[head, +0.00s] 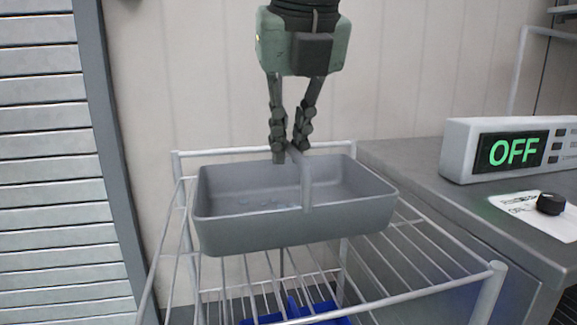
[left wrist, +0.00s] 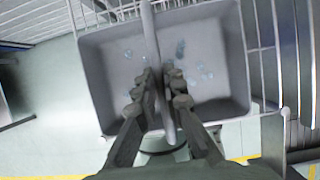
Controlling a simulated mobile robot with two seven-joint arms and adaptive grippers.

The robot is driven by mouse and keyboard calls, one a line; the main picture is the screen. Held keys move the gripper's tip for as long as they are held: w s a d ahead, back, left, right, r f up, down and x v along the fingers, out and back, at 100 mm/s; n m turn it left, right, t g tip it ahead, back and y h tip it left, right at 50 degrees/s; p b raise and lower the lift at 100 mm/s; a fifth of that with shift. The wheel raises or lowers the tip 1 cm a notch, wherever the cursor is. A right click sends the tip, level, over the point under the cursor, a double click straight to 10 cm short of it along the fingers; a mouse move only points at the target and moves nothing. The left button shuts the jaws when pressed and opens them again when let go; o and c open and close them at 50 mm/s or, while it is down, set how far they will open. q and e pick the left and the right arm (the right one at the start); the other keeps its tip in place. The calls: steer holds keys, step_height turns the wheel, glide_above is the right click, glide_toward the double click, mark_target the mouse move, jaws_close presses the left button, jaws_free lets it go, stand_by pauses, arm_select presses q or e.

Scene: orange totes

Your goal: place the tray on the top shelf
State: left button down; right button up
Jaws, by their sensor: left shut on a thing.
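The tray (head: 300,222) is a grey rectangular bin with a handle bar (head: 307,185) arching across its middle. It also shows in the left wrist view (left wrist: 112,60), with several small pale, clear-looking bits inside. My left gripper (head: 290,150) comes down from above and is shut on the handle; its fingers show on the bar in the left wrist view (left wrist: 163,85). The tray is over the top shelf (head: 430,262) of a white wire rack, within its rails. I cannot tell whether its bottom touches the wires. My right gripper is not in view.
A blue item (head: 298,312) lies on a lower level of the rack. A metal counter (head: 430,180) stands close on the right, with a white device (head: 510,150) reading OFF and a black knob (head: 550,204). A slatted shutter (head: 50,170) is at left.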

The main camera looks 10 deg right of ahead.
arm_select(q)
steer(key=shift+w+f, duration=0.2)
steer(key=shift+f, duration=1.9)
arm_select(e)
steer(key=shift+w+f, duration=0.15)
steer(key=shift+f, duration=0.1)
arm_select(q)
steer(key=shift+f, duration=0.1)
steer(key=c, duration=1.6)
jaws_free()
steer(key=shift+c, duration=0.2)
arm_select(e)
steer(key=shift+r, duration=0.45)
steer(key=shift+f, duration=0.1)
